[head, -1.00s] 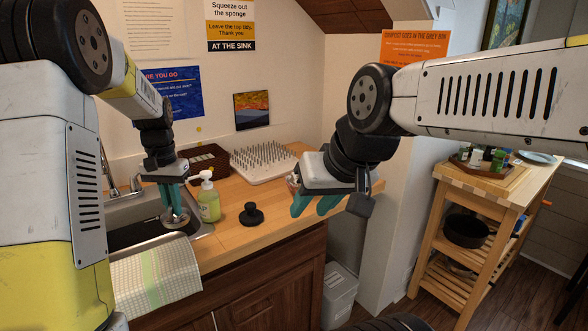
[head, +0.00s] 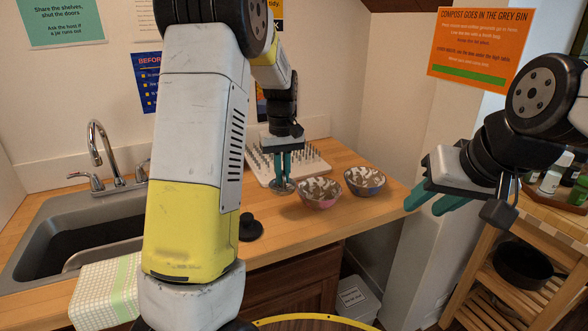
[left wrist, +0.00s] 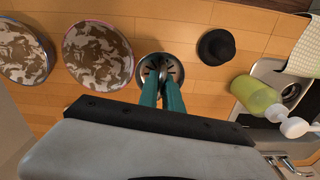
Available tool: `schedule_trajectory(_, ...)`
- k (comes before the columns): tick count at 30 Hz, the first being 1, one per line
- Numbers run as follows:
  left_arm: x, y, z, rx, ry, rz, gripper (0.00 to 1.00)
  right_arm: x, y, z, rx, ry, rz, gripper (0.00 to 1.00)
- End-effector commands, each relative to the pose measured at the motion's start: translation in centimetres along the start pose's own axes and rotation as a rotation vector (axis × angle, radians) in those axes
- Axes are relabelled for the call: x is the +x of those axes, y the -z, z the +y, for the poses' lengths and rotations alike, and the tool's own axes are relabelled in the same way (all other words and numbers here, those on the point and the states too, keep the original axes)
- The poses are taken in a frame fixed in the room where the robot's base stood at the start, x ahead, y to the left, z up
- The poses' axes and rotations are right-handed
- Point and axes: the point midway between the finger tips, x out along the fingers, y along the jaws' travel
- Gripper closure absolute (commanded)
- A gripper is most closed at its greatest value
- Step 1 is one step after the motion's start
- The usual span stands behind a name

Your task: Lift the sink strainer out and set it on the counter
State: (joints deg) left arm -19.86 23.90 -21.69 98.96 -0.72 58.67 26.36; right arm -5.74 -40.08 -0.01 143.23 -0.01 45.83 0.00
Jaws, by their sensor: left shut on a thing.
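The sink strainer (head: 283,187) is a round metal basket. My left gripper (head: 283,172) is shut on it, fingers pointing down, over the wooden counter (head: 262,208) between the peg drying rack and a pink-rimmed bowl. The strainer is at or just above the counter; I cannot tell if it touches. In the left wrist view the strainer (left wrist: 160,70) lies between and beyond the teal fingertips, its slots facing up. The sink (head: 72,222) is at the left, partly hidden by my left arm. My right gripper (head: 432,199) is open and empty, right of the counter.
The pink bowl (head: 319,192) and a blue bowl (head: 364,181) stand right of the strainer. A black stopper (head: 250,228) is in front, left. The drying rack (head: 312,164) is behind. A soap bottle (left wrist: 256,96) shows in the left wrist view. Bare counter lies between stopper and pink bowl.

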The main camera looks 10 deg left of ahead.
Motion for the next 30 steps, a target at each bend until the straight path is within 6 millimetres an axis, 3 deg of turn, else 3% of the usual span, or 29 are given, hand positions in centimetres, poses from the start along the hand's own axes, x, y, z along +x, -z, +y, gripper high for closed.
schedule_trajectory(9, -0.4, -0.5, -0.6, -0.842, -0.001, 0.001, 1.00, 0.0, 0.0, 0.0, 0.000, 0.000, 0.000, 0.64)
schedule_trajectory(15, -0.6, -0.7, -0.9, -1.187, -0.003, 0.000, 1.00, 0.0, 0.0, 0.0, 0.000, 0.000, 0.000, 0.64)
schedule_trajectory(23, -0.1, -0.8, -1.0, -1.314, -0.002, -0.001, 1.00, 0.0, 0.0, 0.0, 0.000, 0.000, 0.000, 0.64)
schedule_trajectory(30, 2.4, -0.8, -1.1, -1.312, 0.001, -0.001, 1.00, 0.0, 0.0, 0.0, 0.000, 0.000, 0.000, 0.64)
